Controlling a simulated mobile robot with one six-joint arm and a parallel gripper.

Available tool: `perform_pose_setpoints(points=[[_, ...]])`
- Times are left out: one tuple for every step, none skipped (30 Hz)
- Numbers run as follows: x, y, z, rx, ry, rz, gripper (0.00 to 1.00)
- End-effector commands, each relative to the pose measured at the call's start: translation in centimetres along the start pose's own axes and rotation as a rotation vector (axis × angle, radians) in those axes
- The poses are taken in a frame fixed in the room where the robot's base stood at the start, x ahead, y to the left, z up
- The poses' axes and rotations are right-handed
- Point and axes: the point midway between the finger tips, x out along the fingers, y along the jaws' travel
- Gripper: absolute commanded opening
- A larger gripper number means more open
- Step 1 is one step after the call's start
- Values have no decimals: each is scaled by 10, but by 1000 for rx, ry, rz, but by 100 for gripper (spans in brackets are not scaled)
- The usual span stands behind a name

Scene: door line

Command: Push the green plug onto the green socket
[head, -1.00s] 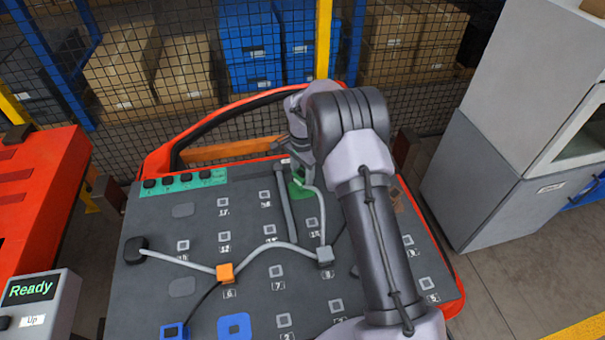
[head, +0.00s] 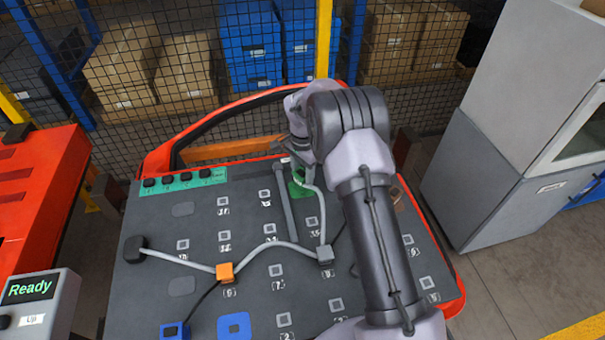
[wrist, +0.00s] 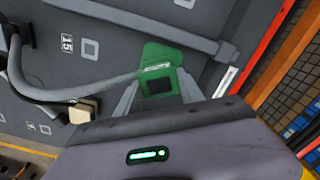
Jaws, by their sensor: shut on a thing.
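My gripper (wrist: 158,94) is shut on the green plug (wrist: 160,84), with one grey finger on each side of it in the wrist view. A grey cable runs from the plug to the left. Green surface (wrist: 160,52) shows just beyond the plug; it seems to be the green socket's patch. In the head view the green patch (head: 297,190) lies near the board's far edge, with the plug (head: 299,175) at or just above it. My arm hides most of the gripper there. I cannot tell whether the plug is seated or how much gap is left.
The grey board (head: 200,255) carries several numbered square sockets. An orange clip (head: 225,272) and a grey clip (head: 325,254) hold the cable. A grey bar (head: 285,205) lies just left of the green patch. A mesh fence stands behind.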

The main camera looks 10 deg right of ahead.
Motion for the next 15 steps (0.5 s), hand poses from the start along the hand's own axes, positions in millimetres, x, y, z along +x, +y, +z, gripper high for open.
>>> perform_pose_setpoints(points=[[1, 0, 0, 0, 0, 0, 0], [2, 0, 0, 0, 0, 0, 0], [3, 0, 0, 0, 0, 0, 0], [4, 0, 0, 0, 0, 0, 0], [5, 0, 0, 0, 0, 0, 0], [7, 0, 0, 0, 0, 0, 0], [8, 0, 0, 0, 0, 0, 0], [9, 0, 0, 0, 0, 0, 0], [10, 0, 0, 0, 0, 0, 0], [11, 0, 0, 0, 0, 0, 0], [12, 0, 0, 0, 0, 0, 0], [13, 0, 0, 0, 0, 0, 0], [14, 0, 0, 0, 0, 0, 0], [15, 0, 0, 0, 0, 1, 0], [16, 0, 0, 0, 0, 1, 0]])
